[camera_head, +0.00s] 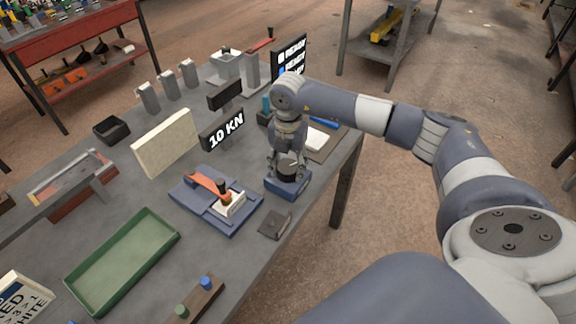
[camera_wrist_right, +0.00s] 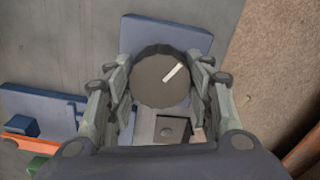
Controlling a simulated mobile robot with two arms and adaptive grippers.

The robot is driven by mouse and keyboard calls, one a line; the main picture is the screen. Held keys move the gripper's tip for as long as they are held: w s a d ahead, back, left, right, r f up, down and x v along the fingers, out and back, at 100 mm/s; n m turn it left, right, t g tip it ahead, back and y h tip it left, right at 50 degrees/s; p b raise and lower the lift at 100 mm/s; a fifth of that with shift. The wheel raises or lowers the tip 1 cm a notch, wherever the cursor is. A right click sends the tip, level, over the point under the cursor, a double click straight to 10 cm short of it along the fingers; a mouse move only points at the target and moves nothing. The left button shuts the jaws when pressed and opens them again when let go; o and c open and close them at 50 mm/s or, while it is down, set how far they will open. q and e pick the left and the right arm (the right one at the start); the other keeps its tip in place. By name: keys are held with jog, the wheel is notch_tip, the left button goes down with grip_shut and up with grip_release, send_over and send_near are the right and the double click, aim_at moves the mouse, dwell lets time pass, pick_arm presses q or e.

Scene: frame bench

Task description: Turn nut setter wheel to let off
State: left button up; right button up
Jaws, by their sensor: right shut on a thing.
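The nut setter wheel is a dark round knob (camera_wrist_right: 160,78) with a white pointer mark, on a blue base (camera_head: 288,184) near the right edge of the bench. In the wrist view the mark points to the upper right. My right gripper (camera_head: 287,165) points down over the base, and its fingers are shut on the wheel, one on each side in the right wrist view (camera_wrist_right: 162,90). In the head view the gripper partly hides the wheel. A black sign reading "10 KN" (camera_head: 222,130) stands behind it to the left. My left gripper is not in view.
A blue fixture (camera_head: 240,222) with an orange lever (camera_head: 207,181) lies left of the wheel. A small dark block (camera_head: 275,225) is in front of it. A green tray (camera_head: 125,258) is at front left. A "READY" display (camera_head: 291,55) stands behind my right arm.

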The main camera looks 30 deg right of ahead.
jog(key=n+b, duration=0.1)
jog(key=n, duration=0.1)
jog(key=n+b, duration=0.2)
jog(key=shift+f+n+b, duration=0.2)
jog(key=shift+n+b, duration=0.1)
jog(key=shift+n, duration=0.1)
jog(key=n+b, duration=0.2)
jog(key=n, duration=0.1)
jog(key=shift+n, duration=0.3)
jog(key=n+b, duration=0.2)
jog(key=n, duration=0.1)
jog(key=shift+n, duration=0.3)
jog(key=n+b, duration=0.3)
jog(key=n, duration=0.3)
jog(key=n+b, duration=0.2)
jog(key=n, duration=0.3)
jog(key=shift+r+n, duration=0.15)
jog(key=shift+n, duration=0.25)
